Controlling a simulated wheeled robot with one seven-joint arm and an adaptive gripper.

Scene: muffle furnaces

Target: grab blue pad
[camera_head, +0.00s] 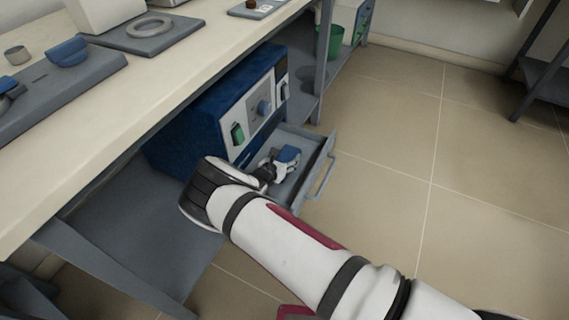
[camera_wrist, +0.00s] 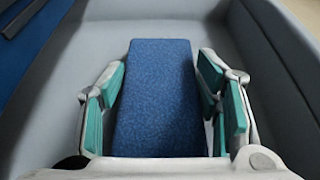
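The blue pad (camera_wrist: 155,95) is a flat rectangular block inside the grey drawer (camera_wrist: 50,60). In the wrist view it lies between the two teal-lined fingers of my gripper (camera_wrist: 162,95), one along each long side. The fingers are spread, with narrow gaps to the pad's sides, the right one clearer. In the head view my gripper (camera_head: 277,166) reaches into the open drawer (camera_head: 325,160), and a bit of the blue pad (camera_head: 288,154) shows at its end. My own arm and gripper partly hide the drawer's inside.
The drawer pulls out beside a blue furnace (camera_head: 205,110) with a white control panel, on the lower shelf (camera_head: 140,230) under a bench (camera_head: 150,80). The drawer walls stand close around my gripper. A green bin (camera_head: 334,40) stands farther back.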

